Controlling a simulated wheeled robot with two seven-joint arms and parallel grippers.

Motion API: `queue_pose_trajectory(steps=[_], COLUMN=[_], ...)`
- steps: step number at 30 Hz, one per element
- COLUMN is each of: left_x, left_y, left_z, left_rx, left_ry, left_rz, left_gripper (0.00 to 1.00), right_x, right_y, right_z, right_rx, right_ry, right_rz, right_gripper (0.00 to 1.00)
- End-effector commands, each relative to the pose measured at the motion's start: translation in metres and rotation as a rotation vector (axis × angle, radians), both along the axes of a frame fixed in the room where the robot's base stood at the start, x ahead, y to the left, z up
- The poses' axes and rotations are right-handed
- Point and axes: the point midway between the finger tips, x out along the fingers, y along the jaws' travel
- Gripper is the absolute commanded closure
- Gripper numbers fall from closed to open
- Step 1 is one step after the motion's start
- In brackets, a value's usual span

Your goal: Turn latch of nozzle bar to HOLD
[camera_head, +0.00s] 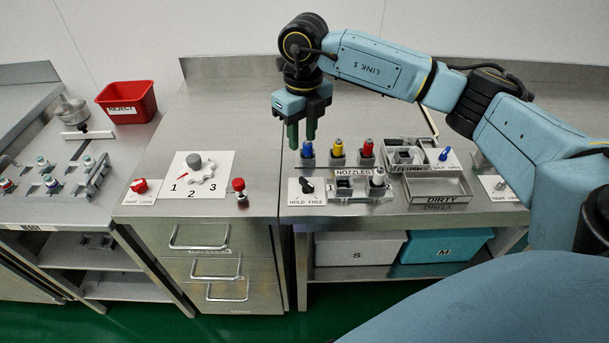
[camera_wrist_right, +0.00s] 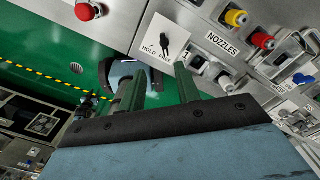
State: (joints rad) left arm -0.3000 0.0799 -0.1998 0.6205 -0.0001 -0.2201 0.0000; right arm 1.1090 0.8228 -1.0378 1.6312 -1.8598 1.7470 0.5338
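The latch is a black knob (camera_head: 306,186) on a white plate marked HOLD and FREE, at the left end of the nozzle bar (camera_head: 345,191). The latch also shows in the right wrist view (camera_wrist_right: 164,42), upper middle, above the gap between the fingers. I cannot tell surely which mark its handle points to. My right gripper (camera_head: 301,142) hangs with its green fingers down, above and behind the latch. It also shows in the right wrist view (camera_wrist_right: 160,88), fingers apart, nothing between them. It does not touch the latch. My left gripper is out of view.
Blue (camera_head: 307,152), yellow (camera_head: 337,150) and red (camera_head: 367,150) nozzles stand behind the bar. A grey nozzle (camera_head: 377,178) is at its right end. A DIRTY tray (camera_head: 437,197) lies to the right. A red button (camera_head: 239,187) stands left of the latch plate.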

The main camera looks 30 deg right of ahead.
Motion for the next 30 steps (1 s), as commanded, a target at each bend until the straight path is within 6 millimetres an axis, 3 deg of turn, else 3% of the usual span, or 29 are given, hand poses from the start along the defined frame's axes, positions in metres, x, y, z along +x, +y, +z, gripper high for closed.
queue_pose_trajectory(steps=[5,15,21,30], left_x=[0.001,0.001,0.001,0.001], left_y=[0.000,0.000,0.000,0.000], left_z=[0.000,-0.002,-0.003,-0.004], left_rx=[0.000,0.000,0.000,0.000], left_ry=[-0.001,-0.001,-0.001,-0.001], left_rz=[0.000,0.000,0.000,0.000], left_gripper=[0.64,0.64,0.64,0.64], right_x=[-0.001,-0.002,-0.001,0.000], right_y=[-0.007,-0.005,-0.005,-0.005], right_z=[-0.014,-0.085,-0.117,-0.132], right_rx=[-0.028,-0.022,-0.021,-0.021], right_ry=[0.008,0.010,0.008,0.005], right_rz=[-0.010,-0.007,-0.008,-0.006], right_gripper=[0.67,0.67,0.67,0.67])
